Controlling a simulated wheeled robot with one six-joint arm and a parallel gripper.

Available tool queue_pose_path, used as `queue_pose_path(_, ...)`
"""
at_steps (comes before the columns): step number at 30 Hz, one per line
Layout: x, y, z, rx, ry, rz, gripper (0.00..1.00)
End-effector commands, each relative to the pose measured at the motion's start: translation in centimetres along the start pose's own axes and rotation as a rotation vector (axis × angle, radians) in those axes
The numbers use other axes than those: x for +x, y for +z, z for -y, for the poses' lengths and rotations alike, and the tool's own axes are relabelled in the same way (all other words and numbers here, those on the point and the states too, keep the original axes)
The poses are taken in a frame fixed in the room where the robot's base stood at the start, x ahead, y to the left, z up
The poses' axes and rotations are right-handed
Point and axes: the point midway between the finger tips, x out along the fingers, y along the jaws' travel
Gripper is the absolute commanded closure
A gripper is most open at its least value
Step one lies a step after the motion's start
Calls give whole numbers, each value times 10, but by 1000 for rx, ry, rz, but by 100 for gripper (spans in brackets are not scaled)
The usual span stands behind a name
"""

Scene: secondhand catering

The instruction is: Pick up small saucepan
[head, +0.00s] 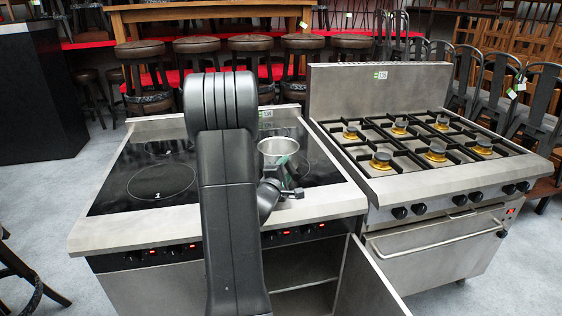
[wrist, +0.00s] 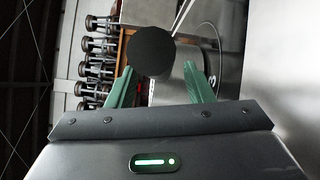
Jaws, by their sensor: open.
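The small saucepan (head: 278,147) is a silver metal pan on the right part of the black glass cooktop (head: 128,180). My gripper (head: 286,162) is at its near side in the head view, partly hidden by my own arm. In the wrist view my gripper (wrist: 158,68) shows two green fingers spread apart. A dark round shape (wrist: 151,50) sits between and beyond the fingertips; it may be the end of the saucepan's handle, but I cannot tell. The handle is not clear in the head view, and contact with the fingers cannot be seen.
A gas range (head: 420,150) with several brass burners and a tall back panel stands close on the right. An open cabinet door (head: 372,285) juts out below the cooktop. Several stools (head: 197,45) stand behind. A dark counter (head: 38,95) is at the left. Grey floor shows at the left.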

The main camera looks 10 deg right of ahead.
Motion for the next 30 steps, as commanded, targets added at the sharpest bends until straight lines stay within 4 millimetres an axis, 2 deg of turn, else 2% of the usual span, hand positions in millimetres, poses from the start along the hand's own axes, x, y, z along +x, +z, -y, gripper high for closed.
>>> queue_pose_path(3, 7, 0, 1, 0, -2, -1, 53)
queue_pose_path(9, 7, 0, 1, 0, -1, -1, 53)
queue_pose_path(16, 7, 0, 1, 0, -1, -1, 98)
queue_pose_path(17, 7, 0, 1, 0, -1, -1, 100)
queue_pose_path(30, 8, 2, -8, 1, 4, 1, 100)
